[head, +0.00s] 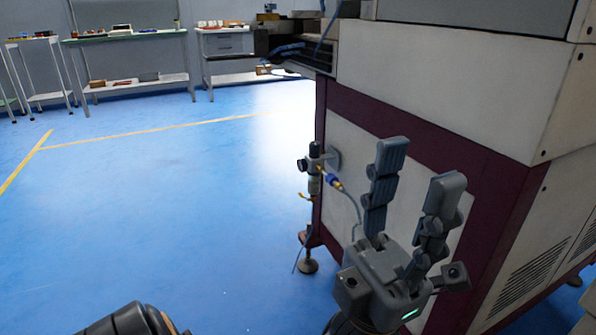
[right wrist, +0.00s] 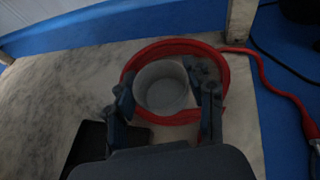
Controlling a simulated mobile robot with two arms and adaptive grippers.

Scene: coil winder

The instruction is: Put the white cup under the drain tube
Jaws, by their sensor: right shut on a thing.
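The white cup (right wrist: 160,88) shows in the right wrist view, upright on a pale, marbled surface and seen from above. My right gripper (right wrist: 168,93) has a finger on each side of it and is shut on it. The head view does not show the cup. The drain tube (head: 297,252) hangs thin and dark below the air filter unit (head: 315,170) on the machine's side, ending near the floor. My left gripper (head: 419,168) is open and empty, fingers up, in front of the machine's lower panel, to the right of the filter unit.
A red hose coil (right wrist: 225,75) rings the cup, its end running off to the right. A dark flat object (right wrist: 90,145) lies at lower left there. The machine (head: 440,75) fills the head view's right. Blue floor (head: 180,200) is clear; benches (head: 125,37) stand behind.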

